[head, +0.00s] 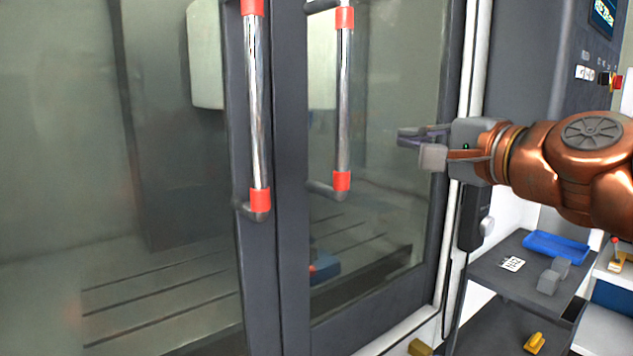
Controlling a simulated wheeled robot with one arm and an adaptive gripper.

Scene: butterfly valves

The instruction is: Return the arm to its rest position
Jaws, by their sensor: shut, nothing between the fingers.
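My gripper (422,145) reaches in from the right on my copper-coloured arm, pointing left. It is shut and empty. It hangs in front of the right glass door (390,80), to the right of the right door handle (343,110) and apart from it. The left door handle (257,105) is farther left. Both handles are upright chrome bars with red ends. No valve can be made out.
The machine's dark-framed doors stand close together, with a slotted bed (170,290) behind the glass. A control panel (600,75) is at upper right.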

